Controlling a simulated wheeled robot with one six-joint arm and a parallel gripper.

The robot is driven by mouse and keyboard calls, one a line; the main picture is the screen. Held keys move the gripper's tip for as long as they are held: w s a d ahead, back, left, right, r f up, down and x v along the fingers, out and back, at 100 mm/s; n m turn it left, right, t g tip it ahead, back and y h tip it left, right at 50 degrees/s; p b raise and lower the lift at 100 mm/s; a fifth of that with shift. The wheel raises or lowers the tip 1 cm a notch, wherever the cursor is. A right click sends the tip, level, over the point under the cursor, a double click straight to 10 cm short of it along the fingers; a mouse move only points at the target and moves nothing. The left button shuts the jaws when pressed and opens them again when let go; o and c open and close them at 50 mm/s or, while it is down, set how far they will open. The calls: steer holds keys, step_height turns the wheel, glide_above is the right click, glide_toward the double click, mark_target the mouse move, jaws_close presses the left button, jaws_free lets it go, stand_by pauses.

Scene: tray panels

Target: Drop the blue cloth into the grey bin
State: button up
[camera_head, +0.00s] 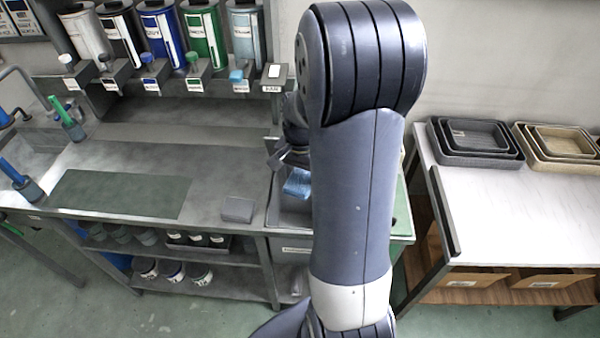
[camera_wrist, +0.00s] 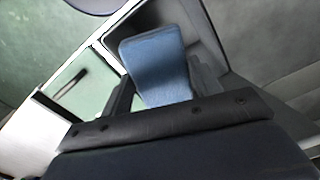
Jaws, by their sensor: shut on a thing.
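The blue cloth (camera_head: 297,184) hangs from my gripper in the head view, partly hidden behind my arm. In the wrist view, the cloth (camera_wrist: 153,62) lies between the two dark fingers of my gripper (camera_wrist: 160,75), which is shut on it. The grey bin (camera_head: 284,218) is set into the right end of the workbench, and its right part is hidden by my arm. In the wrist view the bin's dark inside (camera_wrist: 203,28) shows behind the cloth. The cloth appears over the bin; its exact height above it is unclear.
A grey block (camera_head: 238,209) sits on the bench just left of the bin, and a dark green mat (camera_head: 120,194) lies further left. Several dispensers (camera_head: 203,38) line the back. A white side table (camera_head: 520,205) with nested trays (camera_head: 474,140) stands at right.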

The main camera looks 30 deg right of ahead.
mark_target(301, 179)
step_height(301, 179, down, 6)
steer(key=b, duration=0.4)
steer(key=shift+f, duration=0.15)
steer(key=o, duration=1)
steer(key=shift+o, duration=0.2)
step_height(301, 179, up, 11)
steer(key=shift+f+b, duration=0.1)
steer(key=shift+b, duration=0.3)
